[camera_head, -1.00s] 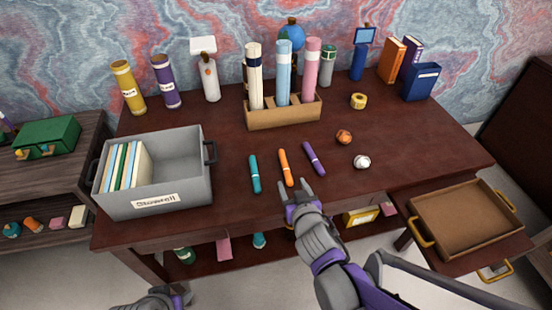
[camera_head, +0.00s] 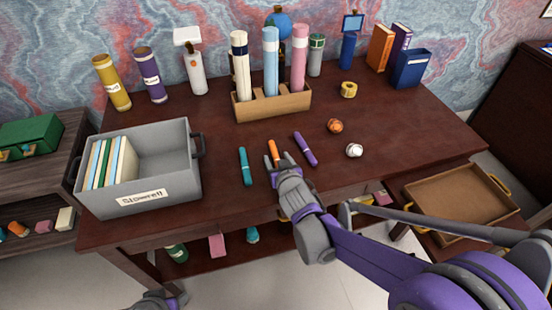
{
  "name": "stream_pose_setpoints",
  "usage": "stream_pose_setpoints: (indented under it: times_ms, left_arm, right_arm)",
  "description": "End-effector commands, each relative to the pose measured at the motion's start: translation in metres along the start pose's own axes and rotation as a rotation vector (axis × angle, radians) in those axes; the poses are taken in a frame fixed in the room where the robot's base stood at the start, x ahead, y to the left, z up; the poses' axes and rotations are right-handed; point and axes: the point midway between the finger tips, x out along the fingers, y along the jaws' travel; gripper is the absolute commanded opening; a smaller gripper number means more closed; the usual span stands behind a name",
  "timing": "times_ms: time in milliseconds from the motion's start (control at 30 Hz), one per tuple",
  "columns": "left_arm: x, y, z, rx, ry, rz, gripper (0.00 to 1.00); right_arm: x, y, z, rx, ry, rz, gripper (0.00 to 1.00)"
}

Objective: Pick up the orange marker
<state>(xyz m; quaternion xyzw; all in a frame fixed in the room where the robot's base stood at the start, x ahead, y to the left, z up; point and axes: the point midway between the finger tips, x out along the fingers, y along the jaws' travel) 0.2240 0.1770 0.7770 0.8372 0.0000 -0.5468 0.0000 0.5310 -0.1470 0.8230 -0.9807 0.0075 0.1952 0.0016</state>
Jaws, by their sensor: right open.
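The orange marker (camera_head: 274,150) lies on the dark desk between a teal marker (camera_head: 244,166) on its left and a purple marker (camera_head: 305,149) on its right. My right gripper (camera_head: 278,160) is open over the near part of the orange marker, with a finger to each side. The marker's lower part is hidden by the gripper, and I cannot tell whether the fingers touch it. My left arm shows only as a small part at the bottom left edge; its gripper fingers cannot be made out.
A grey bin (camera_head: 180,190) with folders stands at the left of the desk (camera_head: 370,170). A tan holder (camera_head: 272,108) with rolled tubes stands at the back. An orange ball (camera_head: 335,126) and a white ball (camera_head: 354,150) lie to the right. A brown tray (camera_head: 455,202) sits lower right.

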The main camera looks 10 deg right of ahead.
Motion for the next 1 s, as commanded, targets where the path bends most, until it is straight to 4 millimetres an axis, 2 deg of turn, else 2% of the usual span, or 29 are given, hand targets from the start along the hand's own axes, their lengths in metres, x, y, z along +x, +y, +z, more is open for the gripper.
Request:
stream_pose_setpoints:
  times_ms: [100,133,400,467,833,1000]
  left_arm:
    - [0.000,0.000,0.000,0.000,0.000,0.000,0.50]
    - [0.000,0.000,0.000,0.000,0.000,0.000,0.50]
    - [0.000,0.000,0.000,0.000,0.000,0.000,0.50]
    - [0.000,0.000,0.000,0.000,0.000,0.000,0.50]
    - [-0.001,0.000,0.000,0.000,0.000,0.000,0.50]
    - [-0.008,0.000,-0.003,0.000,0.003,0.000,0.50]
  right_arm:
    - [-0.001,0.000,0.000,0.000,0.000,0.000,0.61]
    - [-0.001,0.000,0.000,0.000,0.000,0.000,0.58]
    - [-0.001,0.000,0.000,0.000,0.000,0.000,0.09]
    - [-0.001,0.000,0.000,0.000,0.000,0.000,0.00]
    - [-0.001,0.000,-0.001,0.000,0.000,0.000,0.00]
    - [-0.009,0.000,-0.020,0.000,0.001,0.000,0.00]
